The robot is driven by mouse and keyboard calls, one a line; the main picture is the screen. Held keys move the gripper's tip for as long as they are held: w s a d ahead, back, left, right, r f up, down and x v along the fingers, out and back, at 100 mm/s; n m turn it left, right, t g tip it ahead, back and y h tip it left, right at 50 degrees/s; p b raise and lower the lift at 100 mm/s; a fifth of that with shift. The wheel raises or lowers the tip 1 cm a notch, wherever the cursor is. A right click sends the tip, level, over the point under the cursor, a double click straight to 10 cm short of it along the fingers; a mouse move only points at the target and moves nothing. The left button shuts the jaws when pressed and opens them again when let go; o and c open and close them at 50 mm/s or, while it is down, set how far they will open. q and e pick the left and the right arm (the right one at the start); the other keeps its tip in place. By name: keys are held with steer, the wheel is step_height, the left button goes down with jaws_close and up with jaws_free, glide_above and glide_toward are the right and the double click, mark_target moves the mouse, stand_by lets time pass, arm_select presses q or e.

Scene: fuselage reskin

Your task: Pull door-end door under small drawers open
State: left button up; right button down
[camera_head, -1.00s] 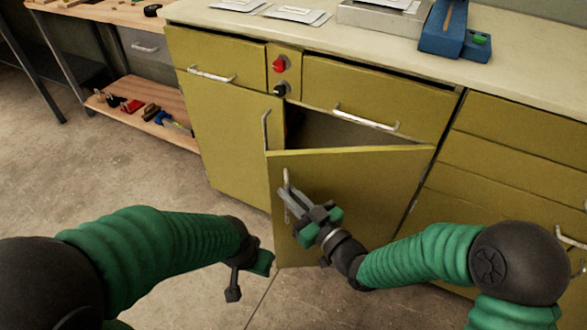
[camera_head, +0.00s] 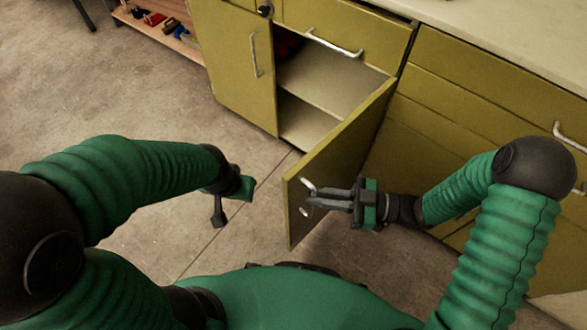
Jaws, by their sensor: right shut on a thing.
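The yellow-green cabinet door (camera_head: 350,140) stands swung well out from the cabinet, hinged on its right side. Pale shelves (camera_head: 325,85) show inside the opening. My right gripper (camera_head: 308,199) is shut on the door's metal handle (camera_head: 307,186), near the door's free edge. A drawer (camera_head: 350,30) with a metal handle is shut above the opening. My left gripper (camera_head: 232,198) hangs over the floor to the left of the door, apart from it; its fingers do not show clearly enough to tell whether they are open.
A closed door (camera_head: 235,65) with a vertical handle is left of the opening. A bank of drawers (camera_head: 480,110) stands on the right, behind my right arm. Bare concrete floor (camera_head: 130,110) lies to the left.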

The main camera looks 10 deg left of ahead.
steer(key=s+d+p, duration=0.1)
steer(key=s+d, duration=0.1)
steer(key=d, duration=0.5)
steer(key=shift+r+n+g+p, duration=0.15)
steer(key=shift+n+g+p, duration=0.15)
steer(key=shift+n+g, duration=0.1)
steer(key=shift+d, duration=0.1)
steer(key=c, duration=1.5)
jaws_free()
steer(key=shift+w, duration=0.1)
